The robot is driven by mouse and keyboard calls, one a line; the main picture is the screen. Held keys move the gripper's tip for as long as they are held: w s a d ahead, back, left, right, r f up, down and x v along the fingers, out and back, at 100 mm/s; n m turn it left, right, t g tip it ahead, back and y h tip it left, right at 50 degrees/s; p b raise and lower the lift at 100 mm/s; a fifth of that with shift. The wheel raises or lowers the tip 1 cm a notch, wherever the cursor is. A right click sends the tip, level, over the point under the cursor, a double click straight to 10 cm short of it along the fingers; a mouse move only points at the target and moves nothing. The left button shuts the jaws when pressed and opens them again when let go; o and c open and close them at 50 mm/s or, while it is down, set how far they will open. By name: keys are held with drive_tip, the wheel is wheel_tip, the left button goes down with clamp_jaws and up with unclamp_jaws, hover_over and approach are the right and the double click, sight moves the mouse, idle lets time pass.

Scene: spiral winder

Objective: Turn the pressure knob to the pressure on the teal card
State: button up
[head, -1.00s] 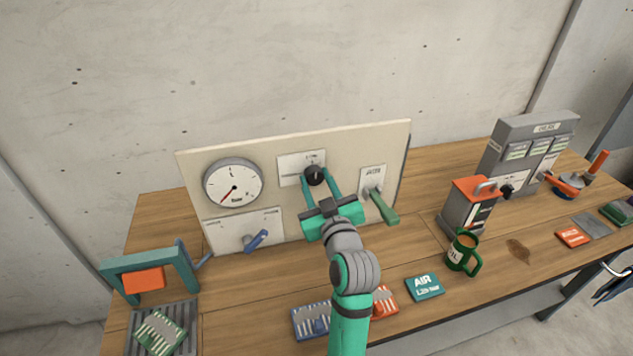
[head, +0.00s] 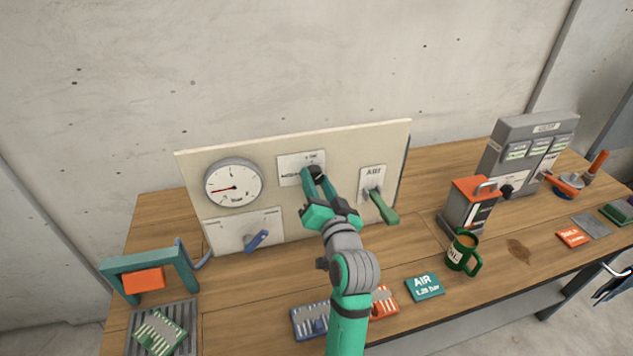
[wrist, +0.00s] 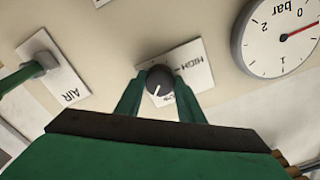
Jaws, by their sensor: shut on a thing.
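The black pressure knob (head: 315,173) sits on a white plate on the upright beige panel. My gripper (head: 315,180) is shut on it, one finger on each side; the wrist view shows the knob (wrist: 160,82) between the green fingertips. A white mark shows on the knob's face. The round gauge (head: 233,184), marked in bar, is at the panel's left; its red needle points left in the head view. In the wrist view the gauge (wrist: 282,38) is partly cut off. The teal card (head: 424,286) lies on the bench and reads AIR with a bar value, seemingly 1.2-something.
A green mug (head: 462,252) and a grey-orange device (head: 470,208) stand to the right.

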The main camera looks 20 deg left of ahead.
drive_tip(key=shift+f+m, duration=0.1)
drive_tip(key=shift+m, duration=2)
drive_tip(key=o, duration=1.1)
drive_tip(key=shift+c, duration=0.2)
drive_tip(key=shift+s+d, duration=0.15)
drive_tip(key=shift+d, duration=0.1)
drive_tip(key=v, duration=1)
drive_tip(key=shift+s, duration=0.25)
